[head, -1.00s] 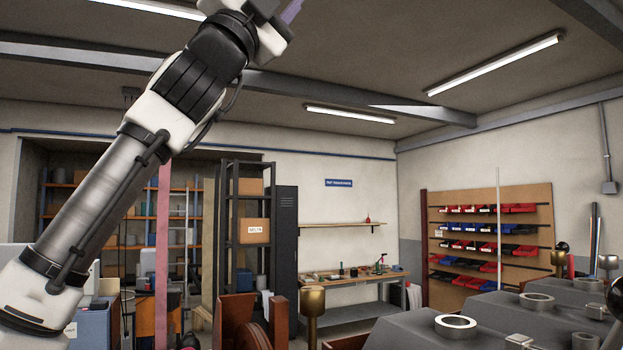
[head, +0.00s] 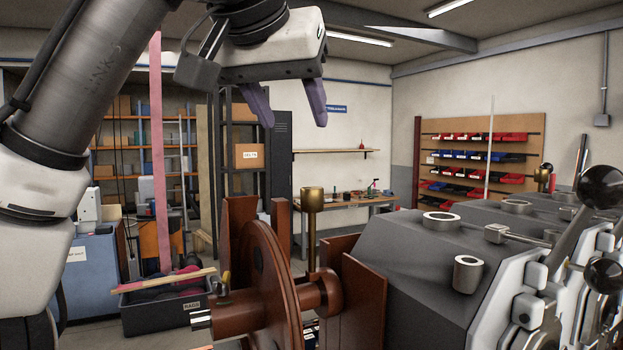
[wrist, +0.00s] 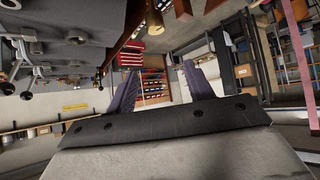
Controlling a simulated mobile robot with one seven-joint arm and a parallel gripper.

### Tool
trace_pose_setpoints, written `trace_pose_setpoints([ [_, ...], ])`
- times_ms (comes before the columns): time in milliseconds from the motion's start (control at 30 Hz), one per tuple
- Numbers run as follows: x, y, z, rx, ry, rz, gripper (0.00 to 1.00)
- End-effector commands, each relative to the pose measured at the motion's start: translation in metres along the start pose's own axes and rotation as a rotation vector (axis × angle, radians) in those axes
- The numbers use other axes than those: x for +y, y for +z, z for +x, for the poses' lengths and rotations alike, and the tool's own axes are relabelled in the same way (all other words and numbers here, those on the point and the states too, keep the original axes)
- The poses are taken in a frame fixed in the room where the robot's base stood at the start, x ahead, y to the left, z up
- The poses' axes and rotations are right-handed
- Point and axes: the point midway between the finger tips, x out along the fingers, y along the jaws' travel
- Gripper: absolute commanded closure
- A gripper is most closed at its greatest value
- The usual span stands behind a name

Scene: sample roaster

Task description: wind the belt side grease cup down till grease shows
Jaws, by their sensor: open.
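A brass grease cup (head: 312,199) stands upright on a thin brass stem above the red-brown shaft housing, beside the big red-brown wheel (head: 262,275). A brass piece that looks like the same cup shows at the top of the wrist view (wrist: 155,24). A second brass cup (head: 543,178) stands farther back at the right, partly hidden by the grey machine. My gripper (head: 290,112) is open and empty, its purple fingers pointing down, above and a little left of the near cup in the picture, apart from it. Both fingers also show in the wrist view (wrist: 160,92). No grease is visible.
The grey machine body (head: 420,270) with black-knobbed levers (head: 603,187) fills the right. Red-brown upright plates (head: 362,300) flank the wheel. A pink vertical strip (head: 160,150) and a dark crate (head: 165,305) stand left. Open air surrounds my gripper.

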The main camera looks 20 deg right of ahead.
Motion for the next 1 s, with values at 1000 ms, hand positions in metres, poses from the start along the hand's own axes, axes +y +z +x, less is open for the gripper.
trace_pose_setpoints([
  [1000,0.001,0.025,0.131,-0.073,-0.004,0.003,0.48],
])
